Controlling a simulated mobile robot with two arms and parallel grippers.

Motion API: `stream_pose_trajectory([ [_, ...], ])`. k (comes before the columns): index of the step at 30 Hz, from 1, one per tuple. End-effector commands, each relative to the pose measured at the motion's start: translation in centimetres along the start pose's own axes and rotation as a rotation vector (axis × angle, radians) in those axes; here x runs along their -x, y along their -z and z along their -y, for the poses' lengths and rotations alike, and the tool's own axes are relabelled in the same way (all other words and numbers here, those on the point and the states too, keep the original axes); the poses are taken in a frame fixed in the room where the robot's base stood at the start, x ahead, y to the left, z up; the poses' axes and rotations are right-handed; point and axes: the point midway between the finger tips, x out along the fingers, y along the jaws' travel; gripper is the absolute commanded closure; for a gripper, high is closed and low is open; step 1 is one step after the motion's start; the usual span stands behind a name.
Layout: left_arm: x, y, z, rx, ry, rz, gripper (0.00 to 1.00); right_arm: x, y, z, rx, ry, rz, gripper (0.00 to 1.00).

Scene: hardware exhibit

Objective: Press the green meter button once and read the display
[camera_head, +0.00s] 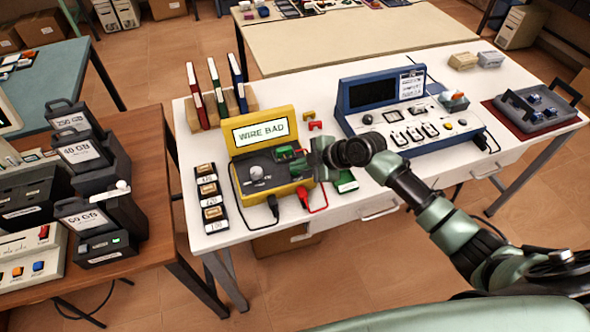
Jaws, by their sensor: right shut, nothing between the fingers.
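The yellow meter (238,172) stands on the white table, and its display (264,132) reads "WIRE BAD". Its dark panel has a grey knob (256,172) and a green button (284,152) at the upper right. My right gripper (302,164) is shut and empty, with its tips at the right side of the meter panel, close by the button. I cannot tell whether it touches the button or the panel. A black lead and a red lead (304,198) plug into the meter's front. My left gripper is out of view.
A blue test console (372,95) stands right of the meter. Red, green and blue binders (217,87) stand behind it. A black strip with labelled parts (211,198) lies to its left. A tray (537,112) sits at the table's right end.

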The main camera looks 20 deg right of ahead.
Motion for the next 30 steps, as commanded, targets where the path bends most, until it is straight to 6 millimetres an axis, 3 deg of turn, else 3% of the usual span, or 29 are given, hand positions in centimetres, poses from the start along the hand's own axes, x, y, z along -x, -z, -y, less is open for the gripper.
stream_pose_trajectory([
  [24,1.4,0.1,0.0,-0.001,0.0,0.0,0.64,1.3,0.9,-0.9,0.0,0.001,0.0,1.0],
  [30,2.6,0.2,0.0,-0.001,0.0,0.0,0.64,2.4,1.7,-1.7,0.001,0.001,0.001,1.0],
])
